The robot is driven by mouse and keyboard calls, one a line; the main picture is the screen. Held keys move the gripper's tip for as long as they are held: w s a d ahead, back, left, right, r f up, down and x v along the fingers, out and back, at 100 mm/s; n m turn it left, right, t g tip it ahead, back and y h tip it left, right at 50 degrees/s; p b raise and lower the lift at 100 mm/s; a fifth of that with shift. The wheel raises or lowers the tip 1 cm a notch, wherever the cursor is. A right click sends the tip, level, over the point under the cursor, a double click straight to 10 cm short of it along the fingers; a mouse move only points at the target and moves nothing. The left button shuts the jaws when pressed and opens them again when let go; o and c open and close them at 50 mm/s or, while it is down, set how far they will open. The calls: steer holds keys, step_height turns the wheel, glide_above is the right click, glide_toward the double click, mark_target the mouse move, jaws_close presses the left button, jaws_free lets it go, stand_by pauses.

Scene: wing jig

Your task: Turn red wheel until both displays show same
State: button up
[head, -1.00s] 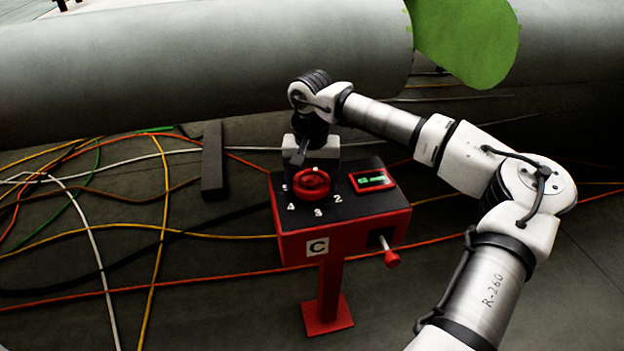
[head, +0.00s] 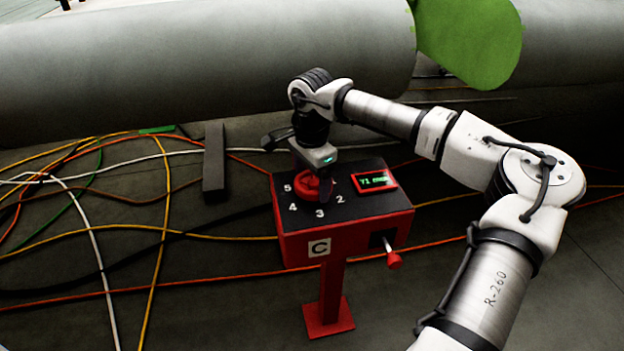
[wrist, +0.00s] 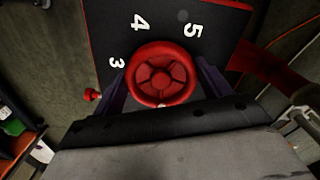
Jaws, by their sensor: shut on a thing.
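The red wheel (head: 312,186) sits on the black top of a red control box (head: 330,236) marked C, with white numbers around it. In the wrist view the wheel (wrist: 162,74) is between the two dark fingers of my gripper (wrist: 163,82), one on each side, shut on its rim. In the head view my gripper (head: 318,180) comes down from above and partly hides the wheel. A small display (head: 376,180) in a red frame right of the wheel shows green text, seemingly starting with 71. I cannot make out a second display.
A red-knobbed lever (head: 393,260) sticks out of the box front. Several loose cables (head: 110,215) cross the floor at the left. A large grey wing body (head: 200,65) with a green part (head: 465,40) runs behind my arm.

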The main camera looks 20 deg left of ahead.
mark_target(311, 180)
steer(key=m, duration=0.3)
steer(key=shift+w+m, duration=0.1)
steer(key=shift+m, duration=0.2)
steer(key=shift+m+b, duration=0.3)
steer(key=shift+m, duration=1.6)
steer(key=shift+w, duration=0.1)
steer(key=o, duration=1)
step_height(311, 180, up, 14)
steer(key=p, duration=0.1)
steer(key=shift+a, duration=0.1)
